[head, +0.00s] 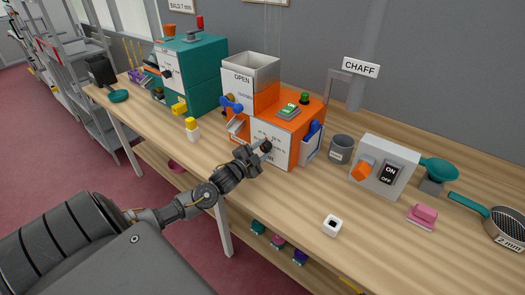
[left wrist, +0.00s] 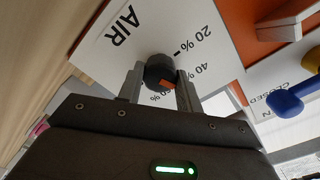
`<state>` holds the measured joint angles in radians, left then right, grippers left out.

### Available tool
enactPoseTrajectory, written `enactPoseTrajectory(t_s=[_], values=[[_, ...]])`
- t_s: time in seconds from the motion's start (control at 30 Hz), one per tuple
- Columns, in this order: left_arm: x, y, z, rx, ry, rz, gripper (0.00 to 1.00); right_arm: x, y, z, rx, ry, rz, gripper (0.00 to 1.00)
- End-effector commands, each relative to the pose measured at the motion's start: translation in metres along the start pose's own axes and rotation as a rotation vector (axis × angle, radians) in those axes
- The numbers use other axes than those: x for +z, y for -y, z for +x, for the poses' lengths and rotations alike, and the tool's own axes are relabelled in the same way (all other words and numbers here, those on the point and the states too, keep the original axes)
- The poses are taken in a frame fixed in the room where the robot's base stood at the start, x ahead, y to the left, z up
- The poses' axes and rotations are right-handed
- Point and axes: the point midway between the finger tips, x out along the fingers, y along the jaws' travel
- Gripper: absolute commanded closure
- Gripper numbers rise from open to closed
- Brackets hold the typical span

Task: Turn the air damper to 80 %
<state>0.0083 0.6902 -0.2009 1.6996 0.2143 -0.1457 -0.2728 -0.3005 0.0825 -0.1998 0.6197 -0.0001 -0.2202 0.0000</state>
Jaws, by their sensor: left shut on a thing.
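The air damper is a dark round knob (left wrist: 158,69) with an orange-red mark, on a white panel (left wrist: 110,32) lettered AIR. The panel (head: 283,148) is on the front of the orange machine (head: 296,104). My left gripper (head: 262,149) is at this panel. In the left wrist view its two fingers (left wrist: 160,88) stand on either side of the knob, shut on it. The 20 % and 40 % marks show beside the knob; a further label is partly covered by a finger. The orange-red mark faces the 40 % and covered-label side; its exact reading cannot be told. My right gripper is not in view.
Blue levers stand close by on the orange machine, one (left wrist: 286,103) beside the panel. A yellow-and-white object (head: 192,130) stands left of my gripper. A grey cup (head: 341,149) and a switch box (head: 382,167) stand to the right. The front table (head: 275,205) is mostly clear.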

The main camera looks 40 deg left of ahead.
Motion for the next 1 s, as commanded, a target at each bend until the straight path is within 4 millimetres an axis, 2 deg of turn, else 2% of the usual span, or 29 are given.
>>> enactPoseTrajectory(t_s=[0.33, 1.0], values=[[0.001, -0.001, 0.000, 0.001, 0.001, 0.314, 0.88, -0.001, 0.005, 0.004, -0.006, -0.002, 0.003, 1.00], [0.001, -0.002, 0.000, 0.002, 0.001, 0.952, 0.88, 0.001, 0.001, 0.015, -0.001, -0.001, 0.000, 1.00]])
